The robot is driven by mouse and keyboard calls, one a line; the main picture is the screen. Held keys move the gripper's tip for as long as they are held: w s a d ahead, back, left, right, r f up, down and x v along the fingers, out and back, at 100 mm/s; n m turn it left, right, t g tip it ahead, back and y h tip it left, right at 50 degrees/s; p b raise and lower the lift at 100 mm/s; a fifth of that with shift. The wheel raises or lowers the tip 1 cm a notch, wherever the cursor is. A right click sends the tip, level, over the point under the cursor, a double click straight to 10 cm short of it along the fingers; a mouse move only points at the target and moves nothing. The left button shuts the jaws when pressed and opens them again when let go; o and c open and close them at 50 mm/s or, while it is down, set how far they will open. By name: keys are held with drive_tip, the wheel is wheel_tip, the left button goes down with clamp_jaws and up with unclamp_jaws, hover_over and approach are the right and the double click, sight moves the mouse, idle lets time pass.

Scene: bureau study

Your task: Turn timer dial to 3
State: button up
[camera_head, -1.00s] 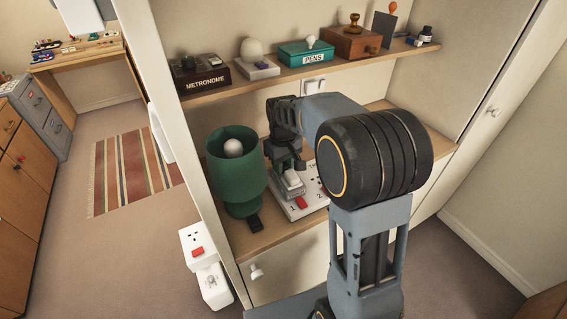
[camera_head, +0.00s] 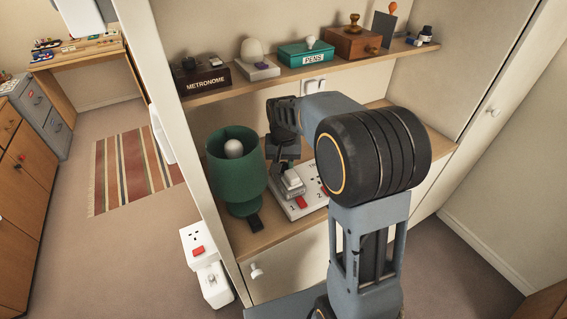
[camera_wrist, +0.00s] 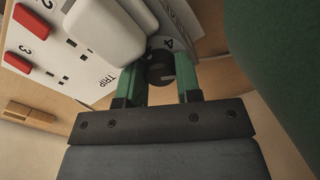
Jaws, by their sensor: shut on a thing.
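A small dark round knob (camera_wrist: 161,70), which looks like the timer dial, sits between my fingers in the wrist view. A white plate with a printed 4 (camera_wrist: 168,43) shows just behind it; the rest of its scale is hidden or too small to read. My gripper (camera_wrist: 161,66) has green fingers, one on each side of the knob, shut on it. In the head view my gripper (camera_head: 284,158) points down at the back of the white socket strip (camera_head: 311,197), beside the green lamp; the knob is hidden there.
The socket strip has red switches (camera_wrist: 30,20) marked 2 and 3 and the word TRIP. A bulky white block (camera_wrist: 103,32) sits on it, close to my fingers. The green lamp (camera_head: 236,170) stands close on the left. A loaded shelf (camera_head: 300,78) runs above.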

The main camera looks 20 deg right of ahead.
idle(0.4)
drive_tip(key=o, duration=0.6)
drive_tip(key=shift+o, duration=0.2)
wheel_tip(320, 180, up, 14)
drive_tip(key=shift+f, duration=0.1)
